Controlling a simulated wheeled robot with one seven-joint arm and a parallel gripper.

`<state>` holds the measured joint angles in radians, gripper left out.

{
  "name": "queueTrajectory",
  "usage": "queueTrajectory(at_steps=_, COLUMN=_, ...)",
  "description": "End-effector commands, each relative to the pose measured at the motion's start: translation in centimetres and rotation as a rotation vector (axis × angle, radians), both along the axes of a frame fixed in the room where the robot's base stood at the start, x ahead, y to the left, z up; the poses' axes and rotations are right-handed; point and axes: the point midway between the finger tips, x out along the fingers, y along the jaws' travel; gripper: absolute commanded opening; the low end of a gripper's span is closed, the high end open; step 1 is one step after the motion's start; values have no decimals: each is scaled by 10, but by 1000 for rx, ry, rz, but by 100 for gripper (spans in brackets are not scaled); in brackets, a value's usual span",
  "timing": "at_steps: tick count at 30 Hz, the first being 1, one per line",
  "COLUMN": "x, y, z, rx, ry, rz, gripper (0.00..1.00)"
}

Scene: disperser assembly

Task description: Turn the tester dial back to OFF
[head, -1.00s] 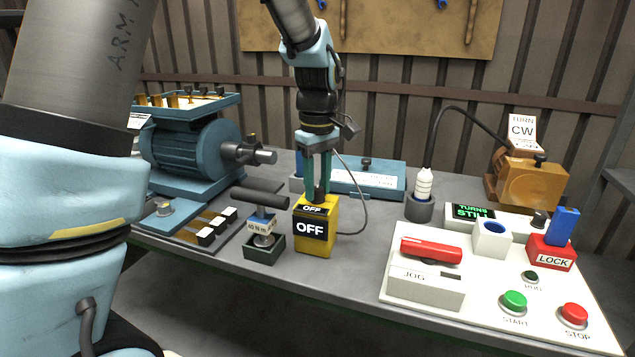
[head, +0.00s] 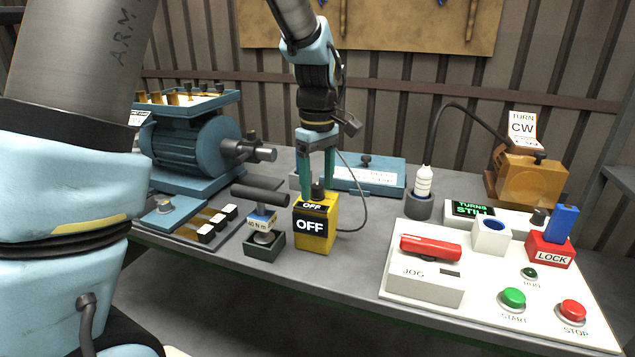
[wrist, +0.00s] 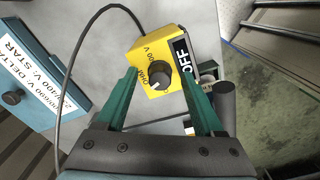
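The tester is a yellow box (head: 315,238) standing on the bench in the middle of the head view. Its black front display reads OFF, and a smaller label above also reads OFF. The black dial (head: 317,190) stands on its top. In the wrist view the dial (wrist: 160,76) has a white pointer mark, with OHM and V lettering beside it; its exact setting is hard to read. My gripper (head: 318,184) points down over the tester with green fingers apart. In the wrist view the fingers (wrist: 160,82) stand either side of the dial, with visible gaps.
A torque handle (head: 260,195) in a dark green stand is close left of the tester. A cable curves off the tester's right side. A blue box (head: 368,178) lies behind. The white control panel (head: 480,310) is to the right, with bare bench between.

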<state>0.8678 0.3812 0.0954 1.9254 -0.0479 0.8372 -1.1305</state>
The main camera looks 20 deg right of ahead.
Motion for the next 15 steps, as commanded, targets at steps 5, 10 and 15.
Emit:
queueTrajectory(at_steps=5, x=0, y=0, z=0, rx=0, ry=0, rz=0, gripper=69)
queueTrajectory(at_steps=10, x=1, y=0, z=9, rx=-1, ry=-2, rz=0, gripper=69)
queueTrajectory(at_steps=15, x=1, y=-1, z=38, rx=-5, ry=-4, rz=0, gripper=69)
